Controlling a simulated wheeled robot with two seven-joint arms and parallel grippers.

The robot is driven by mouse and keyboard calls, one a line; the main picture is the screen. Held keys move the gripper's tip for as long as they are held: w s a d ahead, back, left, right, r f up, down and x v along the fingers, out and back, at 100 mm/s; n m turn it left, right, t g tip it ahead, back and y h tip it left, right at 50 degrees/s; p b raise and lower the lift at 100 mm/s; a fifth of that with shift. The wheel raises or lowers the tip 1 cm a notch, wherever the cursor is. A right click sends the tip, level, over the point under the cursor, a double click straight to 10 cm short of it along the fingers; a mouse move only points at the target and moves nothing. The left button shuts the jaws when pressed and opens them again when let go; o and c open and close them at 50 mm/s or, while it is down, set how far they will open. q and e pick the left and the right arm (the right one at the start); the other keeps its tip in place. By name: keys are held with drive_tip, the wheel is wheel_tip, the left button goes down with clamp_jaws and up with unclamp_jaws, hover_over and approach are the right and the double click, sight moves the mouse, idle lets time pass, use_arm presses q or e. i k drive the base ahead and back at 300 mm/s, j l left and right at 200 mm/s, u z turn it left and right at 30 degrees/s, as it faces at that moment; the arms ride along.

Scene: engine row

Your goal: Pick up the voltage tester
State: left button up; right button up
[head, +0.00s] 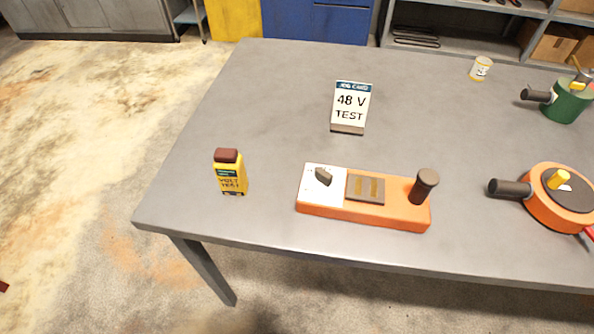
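The voltage tester (230,174) is a small yellow block with a dark brown top and a label reading VOLT TEST. It stands upright on the grey table (240,110), near the table's left front corner. Nothing touches it. Neither of my grippers shows in the head view.
An orange device (365,213) with a knob and dark post lies right of the tester. A job card reading 48 V TEST (351,104) stands behind it. An orange round device (556,209), a green one (568,102) and a small can (480,68) are at right. The left rear tabletop is clear.

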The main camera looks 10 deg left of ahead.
sight(228, 166)
drive_tip(key=k+j, duration=0.1)
drive_tip(key=j, duration=0.3)
drive_tip(key=k+j, duration=0.1)
drive_tip(key=j, duration=0.75)
drive_tip(key=k+z, duration=0.05)
